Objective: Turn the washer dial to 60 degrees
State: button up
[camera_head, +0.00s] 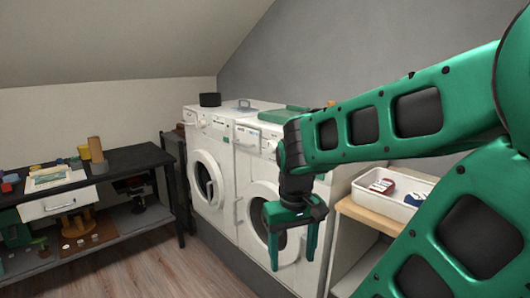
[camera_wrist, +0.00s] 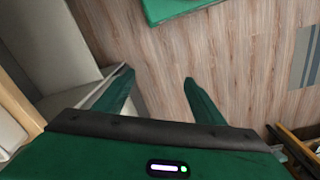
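Two white front-loading machines stand side by side against the grey wall in the head view. The left machine (camera_head: 213,150) shows its round door and a top control strip with a small knob-like part near its upper left. The right machine (camera_head: 262,178) has a control strip too, partly behind my arm. I cannot tell which one is the washer, and the dial's setting is too small to read. My gripper (camera_head: 291,250) hangs fingers down in front of the right machine's door. In the wrist view my gripper (camera_wrist: 158,92) is open with nothing between its fingers.
A black table (camera_head: 133,158) with small objects stands at the left. A white tray (camera_head: 392,190) with several items sits on a wooden-topped unit at the right. A dark pot (camera_head: 210,99) stands on the left machine. Wooden floor (camera_head: 140,262) is clear in front of the table.

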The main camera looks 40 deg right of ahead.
jog(key=w+d+f+n+g+h, duration=0.1)
jog(key=w+d+n+h, duration=0.35)
jog(key=w+d, duration=1)
jog(key=n+t+h, duration=0.2)
jog(key=n+h, duration=1.1)
jog(key=n, duration=0.4)
send_near(269, 148)
jog(key=d, duration=0.8)
jog(key=shift+w+d+f, duration=0.15)
jog(key=shift+w+d, duration=0.05)
jog(key=shift+w, duration=0.2)
jog(key=shift+c, duration=0.7)
jog(key=c, duration=0.9)
